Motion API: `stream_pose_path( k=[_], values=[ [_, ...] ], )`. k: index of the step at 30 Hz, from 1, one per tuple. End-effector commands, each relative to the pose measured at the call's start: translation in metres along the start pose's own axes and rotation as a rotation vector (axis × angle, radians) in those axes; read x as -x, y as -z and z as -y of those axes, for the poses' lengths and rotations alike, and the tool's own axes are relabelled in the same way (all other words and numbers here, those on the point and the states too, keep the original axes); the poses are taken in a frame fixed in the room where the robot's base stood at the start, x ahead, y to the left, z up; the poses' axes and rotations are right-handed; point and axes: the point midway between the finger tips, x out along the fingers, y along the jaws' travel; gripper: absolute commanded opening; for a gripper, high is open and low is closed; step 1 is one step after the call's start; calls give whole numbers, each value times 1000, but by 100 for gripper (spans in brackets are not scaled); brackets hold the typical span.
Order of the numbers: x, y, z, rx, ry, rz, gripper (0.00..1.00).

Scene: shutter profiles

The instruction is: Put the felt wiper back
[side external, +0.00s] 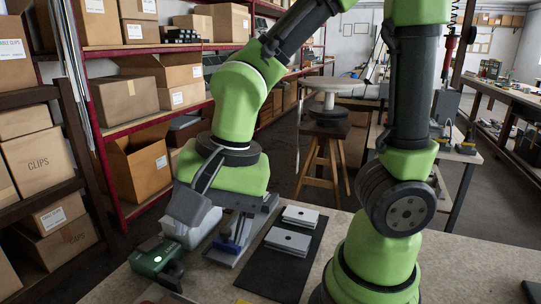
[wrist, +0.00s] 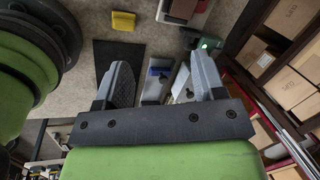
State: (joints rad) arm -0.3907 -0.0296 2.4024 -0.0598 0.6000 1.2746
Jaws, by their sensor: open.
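My gripper (side external: 228,212) is open and points down over the bench. In the wrist view its two fingers (wrist: 162,68) stand apart with nothing gripped between them. I cannot tell surely which thing is the felt wiper. A brown block (wrist: 184,8) on a pale base is cut off by the top edge of the wrist view. The gripper hides part of the grey metal part.
A black mat (side external: 275,277) bears grey plates (side external: 288,241). A green device (side external: 155,257) with a lit green lamp stands left of the gripper. A yellow block (wrist: 123,22) lies on the bench. Shelves with cardboard boxes (side external: 125,100) stand behind. The bench right of my base is mostly clear.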

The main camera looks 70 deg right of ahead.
Motion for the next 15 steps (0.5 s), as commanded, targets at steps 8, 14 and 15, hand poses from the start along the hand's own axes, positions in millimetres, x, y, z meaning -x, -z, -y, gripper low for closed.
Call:
stream_pose_path(
  k=[8,14,15],
  values=[
    [85,29,-31,509,255,-154,63],
    [107,29,-48,727,308,-266,63],
    [108,29,-50,748,311,-276,63]
  ],
)
